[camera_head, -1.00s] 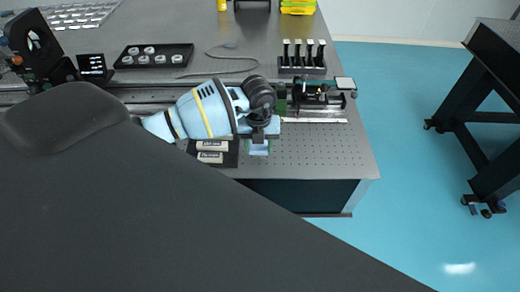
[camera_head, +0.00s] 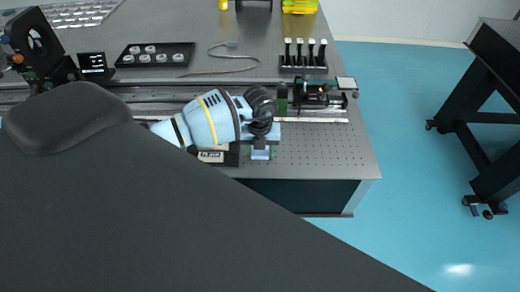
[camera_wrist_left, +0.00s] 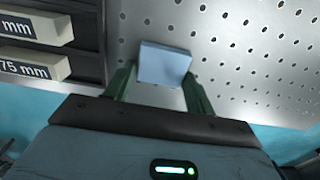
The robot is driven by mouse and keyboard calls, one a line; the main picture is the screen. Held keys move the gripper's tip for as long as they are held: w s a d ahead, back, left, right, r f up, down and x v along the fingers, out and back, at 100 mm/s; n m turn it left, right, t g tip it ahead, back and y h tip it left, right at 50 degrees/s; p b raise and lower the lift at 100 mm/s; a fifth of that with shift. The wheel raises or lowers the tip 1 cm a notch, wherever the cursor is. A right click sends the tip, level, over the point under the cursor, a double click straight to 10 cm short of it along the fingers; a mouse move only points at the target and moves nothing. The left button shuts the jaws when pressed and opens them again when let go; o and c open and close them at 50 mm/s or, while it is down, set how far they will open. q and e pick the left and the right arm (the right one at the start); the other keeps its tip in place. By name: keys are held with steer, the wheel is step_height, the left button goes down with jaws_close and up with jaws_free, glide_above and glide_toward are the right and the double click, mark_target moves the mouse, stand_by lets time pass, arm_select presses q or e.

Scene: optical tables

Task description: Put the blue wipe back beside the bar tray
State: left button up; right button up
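The blue wipe (camera_head: 260,154) is a small pale-blue folded block at the right of the bar tray, over the perforated tabletop. In the left wrist view the wipe (camera_wrist_left: 163,64) sits between the two green fingers of my left gripper (camera_wrist_left: 160,78), which look closed against its sides. My left gripper (camera_head: 260,150) points down. Whether the wipe touches the table is hard to tell. The black bar tray (camera_head: 232,158) is partly hidden by my left arm; its labelled bars also show in the left wrist view (camera_wrist_left: 35,66). My right gripper is not in view.
A rail with an optical mount (camera_head: 315,95) runs just behind my gripper. A holder with several posts (camera_head: 304,62) and a black tray of round parts (camera_head: 155,55) stand farther back. Bare perforated tabletop (camera_head: 325,150) lies to the right, up to the table edge.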

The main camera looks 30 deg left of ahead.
mark_target(260, 153)
arm_select(q)
steer(key=o, duration=0.3)
steer(key=shift+r, duration=0.1)
step_height(260, 153, up, 12)
steer(key=shift+p, duration=0.35)
